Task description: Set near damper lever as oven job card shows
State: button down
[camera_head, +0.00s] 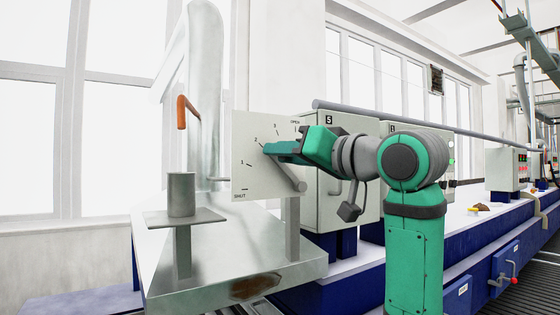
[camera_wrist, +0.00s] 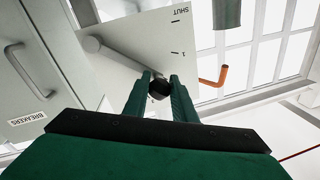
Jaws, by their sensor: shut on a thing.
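A pale scale plate (camera_head: 262,180) carries marks from SHUT at the bottom through 1, 2 and 3 to OPEN at the top. It also shows in the wrist view (camera_wrist: 135,30), with SHUT and 1 readable. My gripper (camera_head: 270,149) is in front of the plate, its tips near the 2 mark in the head view. In the wrist view my fingers (camera_wrist: 160,88) are shut on a dark knob (camera_wrist: 158,87), which I take for the lever's end. A grey cylinder (camera_head: 290,177) sticks out from the plate's lower right. No job card is readable.
An orange handle (camera_head: 182,112) stands beside the large pale duct (camera_head: 205,80), left of the plate. A grey cup (camera_head: 181,194) stands on a small shelf (camera_head: 160,219). A cabinet marked 5 (camera_head: 328,205) is close behind my arm. A BREAKERS cabinet (camera_wrist: 35,90) shows in the wrist view.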

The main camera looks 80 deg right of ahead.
jog(key=c, duration=1.5)
grip_release()
jog(key=shift+o, duration=0.2)
jog(key=shift+s, duration=0.1)
jog(key=v, duration=1)
jog(key=shift+s+a, duration=0.25)
jog(key=shift+s, duration=0.05)
jog(key=shift+d+f, duration=0.1)
